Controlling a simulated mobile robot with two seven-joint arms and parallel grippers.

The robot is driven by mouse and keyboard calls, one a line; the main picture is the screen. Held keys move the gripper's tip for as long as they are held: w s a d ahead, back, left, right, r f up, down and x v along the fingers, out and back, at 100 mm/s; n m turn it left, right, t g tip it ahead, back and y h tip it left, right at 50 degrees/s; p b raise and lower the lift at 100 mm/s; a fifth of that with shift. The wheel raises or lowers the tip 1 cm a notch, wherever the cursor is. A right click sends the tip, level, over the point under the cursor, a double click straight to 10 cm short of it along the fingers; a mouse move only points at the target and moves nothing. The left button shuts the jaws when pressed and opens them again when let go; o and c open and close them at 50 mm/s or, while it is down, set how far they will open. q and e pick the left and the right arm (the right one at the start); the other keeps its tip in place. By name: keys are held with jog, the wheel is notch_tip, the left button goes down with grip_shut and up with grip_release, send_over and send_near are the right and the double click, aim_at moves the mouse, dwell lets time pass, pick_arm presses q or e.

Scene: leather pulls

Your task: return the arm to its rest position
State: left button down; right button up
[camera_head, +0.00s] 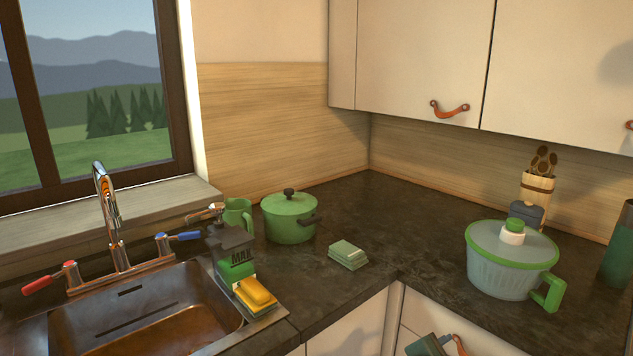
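Neither of my grippers shows in the head view, and no part of my arms can be made out. Where the arms are, and whether the grippers are open or shut, is outside the picture.
The dark L-shaped counter (345,291) holds a green pot (289,218), a green mug (238,213), a small green block (348,254) and a lidded jug (505,265). A bottle (233,250) and yellow sponge (256,293) sit by the sink (160,322). Counter between block and jug is clear.

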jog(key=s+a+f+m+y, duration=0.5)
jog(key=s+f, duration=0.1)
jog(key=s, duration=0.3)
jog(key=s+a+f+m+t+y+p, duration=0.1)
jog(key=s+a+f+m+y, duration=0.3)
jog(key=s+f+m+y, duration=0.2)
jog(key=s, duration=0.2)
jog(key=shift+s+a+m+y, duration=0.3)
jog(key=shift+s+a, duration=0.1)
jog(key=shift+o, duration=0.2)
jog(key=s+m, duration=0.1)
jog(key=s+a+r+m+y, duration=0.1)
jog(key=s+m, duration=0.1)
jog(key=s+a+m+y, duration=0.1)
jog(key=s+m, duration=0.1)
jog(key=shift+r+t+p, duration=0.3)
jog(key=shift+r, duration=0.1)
